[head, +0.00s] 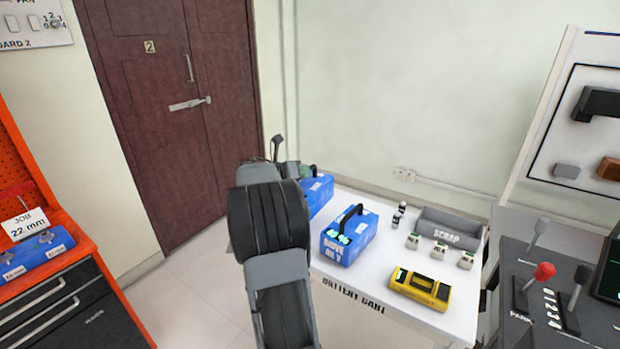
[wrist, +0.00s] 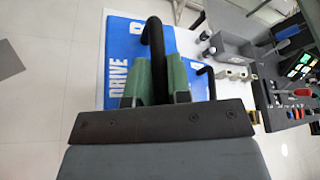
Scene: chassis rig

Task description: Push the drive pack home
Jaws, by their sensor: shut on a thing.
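A blue drive pack (wrist: 118,55) with white DRIVE lettering and a black handle (wrist: 156,38) fills the middle of the wrist view. My gripper (wrist: 160,78) has its green fingers on either side of that handle and is shut on it. In the head view this pack (head: 318,194) shows at the cart's back left corner, partly hidden behind my arm. I cannot tell whether it rests on the cart or hangs just above it. A second blue pack (head: 348,238) with a black handle stands upright on the cart to its right.
The white battery cart (head: 440,325) also carries a yellow device (head: 420,289), a grey SCRAP bin (head: 450,229) and several small parts. An orange bench (head: 75,255) stands at left. A dark lever console (head: 545,285) is at right. The floor (head: 190,300) between bench and cart is clear.

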